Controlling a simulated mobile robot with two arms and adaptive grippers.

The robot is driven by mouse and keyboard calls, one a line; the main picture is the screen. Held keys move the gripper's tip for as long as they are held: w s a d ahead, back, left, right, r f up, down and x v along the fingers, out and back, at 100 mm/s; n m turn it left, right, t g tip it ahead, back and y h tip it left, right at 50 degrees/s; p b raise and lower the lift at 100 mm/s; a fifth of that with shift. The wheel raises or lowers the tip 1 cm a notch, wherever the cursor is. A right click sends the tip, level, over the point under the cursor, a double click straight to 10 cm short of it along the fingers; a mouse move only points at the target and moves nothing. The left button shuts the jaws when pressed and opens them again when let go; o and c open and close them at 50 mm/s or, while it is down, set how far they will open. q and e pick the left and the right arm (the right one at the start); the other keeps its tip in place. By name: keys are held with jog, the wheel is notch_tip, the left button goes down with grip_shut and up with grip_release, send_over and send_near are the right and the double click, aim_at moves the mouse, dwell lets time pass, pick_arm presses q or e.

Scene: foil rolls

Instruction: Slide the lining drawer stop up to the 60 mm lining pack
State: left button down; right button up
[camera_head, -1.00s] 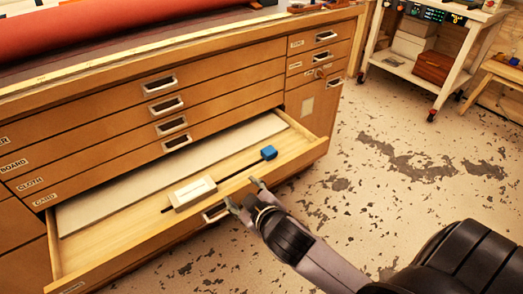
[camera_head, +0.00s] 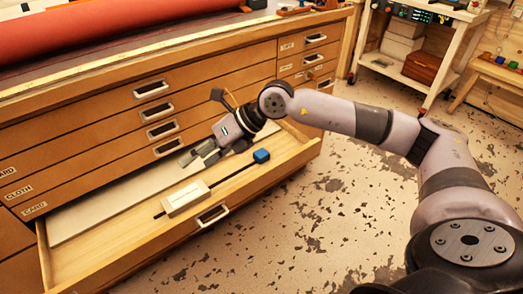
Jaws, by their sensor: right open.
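An open drawer (camera_head: 120,252) holds a long pale flat sheet or board (camera_head: 90,215) along its back. In front of it a thin dark rail or slot runs lengthwise. A pale block with a white top (camera_head: 186,198) sits across the rail, and a small blue block (camera_head: 262,156) sits at its right end. I cannot tell for sure which is the stop or the lining pack. My right gripper (camera_head: 197,157) is open over the drawer's back part, behind the rail and apart from both blocks. It hides part of the pale sheet. My left gripper is not in view.
Closed drawers with metal handles (camera_head: 162,130) rise just behind the open one. A red roll (camera_head: 120,32) lies on the cabinet top. A white trolley (camera_head: 398,75) stands back right. The speckled floor right of the cabinet is clear.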

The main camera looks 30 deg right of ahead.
jog(key=w+d+m+h, duration=0.15)
jog(key=d+h, duration=0.35)
jog(key=d, duration=0.9)
jog(key=h+b, duration=0.2)
jog(key=h, duration=0.1)
send_over(261, 152)
jog(key=s, duration=0.5)
notch_tip(261, 152, down, 6)
jog(key=shift+m, duration=0.35)
jog(key=x, duration=0.3)
jog(key=b+x, duration=0.1)
jog(key=x, duration=0.5)
jog(key=shift+w+d+f, duration=0.15)
jog(key=shift+w+d, duration=0.15)
jog(key=shift+w, duration=0.05)
jog(key=shift+w+f, duration=0.15)
jog(key=shift+f, duration=0.15)
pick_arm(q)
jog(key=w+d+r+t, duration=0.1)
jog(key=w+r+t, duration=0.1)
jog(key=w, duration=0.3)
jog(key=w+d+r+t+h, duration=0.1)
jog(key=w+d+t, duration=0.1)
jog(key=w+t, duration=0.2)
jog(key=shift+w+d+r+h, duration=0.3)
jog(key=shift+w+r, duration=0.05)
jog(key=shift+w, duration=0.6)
pick_arm(e)
jog(key=shift+c, duration=0.6)
grip_shut()
